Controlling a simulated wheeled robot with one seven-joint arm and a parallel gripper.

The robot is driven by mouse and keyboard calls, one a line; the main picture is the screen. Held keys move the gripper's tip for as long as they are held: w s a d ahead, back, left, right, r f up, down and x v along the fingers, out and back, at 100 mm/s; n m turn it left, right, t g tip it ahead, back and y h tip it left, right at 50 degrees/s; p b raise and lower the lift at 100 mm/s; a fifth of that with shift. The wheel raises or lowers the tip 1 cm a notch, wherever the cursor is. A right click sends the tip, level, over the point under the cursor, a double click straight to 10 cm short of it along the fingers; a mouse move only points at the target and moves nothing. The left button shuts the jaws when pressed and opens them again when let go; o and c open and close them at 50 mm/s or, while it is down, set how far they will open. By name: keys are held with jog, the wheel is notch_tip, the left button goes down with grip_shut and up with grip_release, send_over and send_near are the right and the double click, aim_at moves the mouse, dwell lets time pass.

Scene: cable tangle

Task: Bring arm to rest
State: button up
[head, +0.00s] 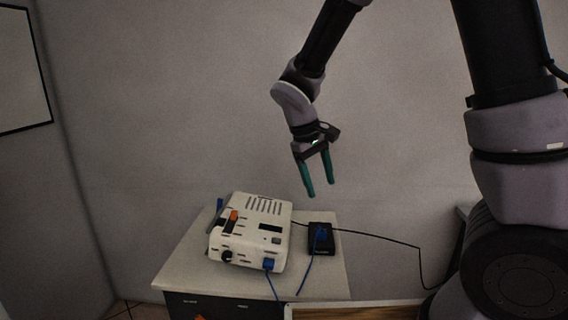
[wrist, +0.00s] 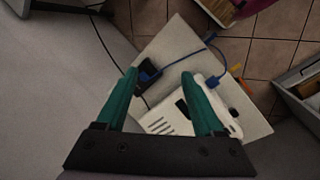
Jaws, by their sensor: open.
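My gripper (head: 319,192) is open and empty. It hangs in the air above the back of a small table, pointing down, with its two green fingers apart. In the wrist view the fingers (wrist: 160,78) frame part of the table below, with nothing between them. The arm reaches in from the top right in the head view. A white device (head: 250,232) with an orange switch and a blue plug stands on the table, clear of the gripper. A small black box (head: 321,240) with a blue plug lies to its right.
The light table top (head: 190,262) carries both devices. A black cable (head: 385,238) runs from the black box off to the right, and blue cables hang toward the front edge. The grey wall (head: 160,110) is behind. An open grey container (wrist: 300,85) stands at the wrist view's right.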

jog(key=s+d+r+m+t+y, duration=0.2)
jog(key=s+d+r+m, duration=0.3)
jog(key=d+r, duration=0.3)
jog(key=s+d+r+m+t+y, duration=0.3)
jog(key=d+r, duration=0.5)
jog(key=r, duration=0.4)
jog(key=s+m+t, duration=0.1)
jog(key=s+m, duration=0.1)
jog(key=s, duration=0.1)
jog(key=shift+r+m, duration=0.15)
jog(key=shift+m, duration=0.25)
